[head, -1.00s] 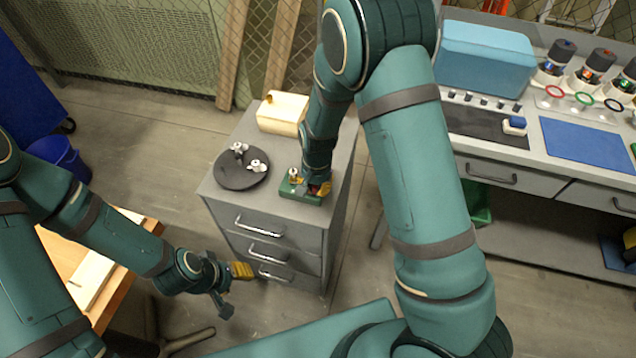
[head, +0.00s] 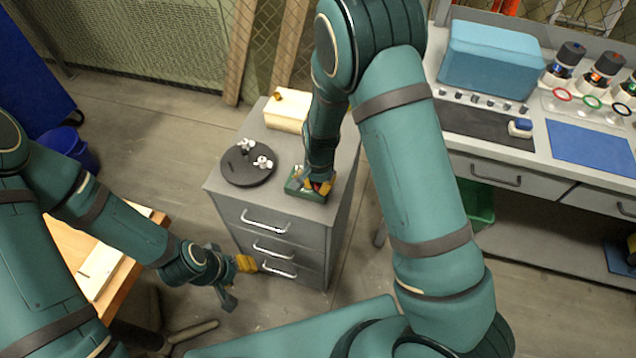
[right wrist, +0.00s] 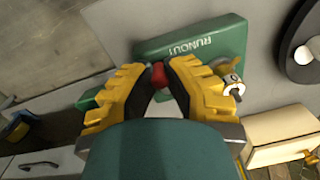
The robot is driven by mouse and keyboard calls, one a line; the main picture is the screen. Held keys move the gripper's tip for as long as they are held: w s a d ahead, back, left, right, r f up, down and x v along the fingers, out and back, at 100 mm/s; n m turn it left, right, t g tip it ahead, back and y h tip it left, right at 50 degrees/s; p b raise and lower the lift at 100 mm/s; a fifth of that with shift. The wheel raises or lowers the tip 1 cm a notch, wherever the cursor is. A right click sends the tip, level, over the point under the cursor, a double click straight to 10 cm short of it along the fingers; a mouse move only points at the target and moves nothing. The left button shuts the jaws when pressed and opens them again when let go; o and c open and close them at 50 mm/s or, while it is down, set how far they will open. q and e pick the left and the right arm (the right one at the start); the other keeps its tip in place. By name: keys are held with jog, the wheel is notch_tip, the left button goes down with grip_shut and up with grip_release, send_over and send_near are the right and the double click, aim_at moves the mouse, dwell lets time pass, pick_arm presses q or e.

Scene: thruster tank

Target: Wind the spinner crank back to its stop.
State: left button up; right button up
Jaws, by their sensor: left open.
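The spinner is a green block (right wrist: 205,45) marked RUNOUT on top of the grey cabinet; the block (head: 308,194) also shows in the head view, partly hidden by my right gripper. A red knob (right wrist: 158,73), which looks like the crank's handle, sits between my right gripper's (right wrist: 157,80) yellow fingertips. They close in on it from both sides. The crank arm is mostly hidden. A brass and white metal fitting (right wrist: 231,82) stands on the block beside the fingers. My left gripper (head: 238,279) is open and empty, low in front of the cabinet drawers.
A dark round plate (head: 246,175) with small white metal parts lies left of the block on the cabinet (head: 228,188). A cream box (head: 284,113) stands behind. A workbench (head: 470,150) with a blue case is at right; a wooden table (head: 68,235) is at left.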

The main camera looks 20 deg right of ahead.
aim_at(319, 185)
jog(key=o, duration=0.5)
jog(key=shift+c, duration=0.2)
notch_tip(319, 185, up, 12)
jog(key=shift+s, duration=0.2)
jog(key=shift+d, duration=0.1)
jog(key=s+f+n, duration=0.1)
jog(key=s+f, duration=0.1)
jog(key=f, duration=0.1)
jog(key=s+f+n, duration=0.1)
jog(key=s+f, duration=0.1)
jog(key=f, duration=0.2)
jog(key=s+f+n+y, duration=0.1)
jog(key=s+f, duration=0.1)
jog(key=f, duration=0.1)
jog(key=shift+s+f, duration=0.1)
jog(key=shift+f, duration=0.3)
jog(key=s+a+f+n+t+y, duration=0.1)
jog(key=s+a+f+n, duration=0.3)
jog(key=s, duration=0.5)
jog(key=shift+s+a+f+y, duration=0.25)
jog(key=shift+a+f+y, duration=0.1)
jog(key=shift+f+y, duration=0.5)
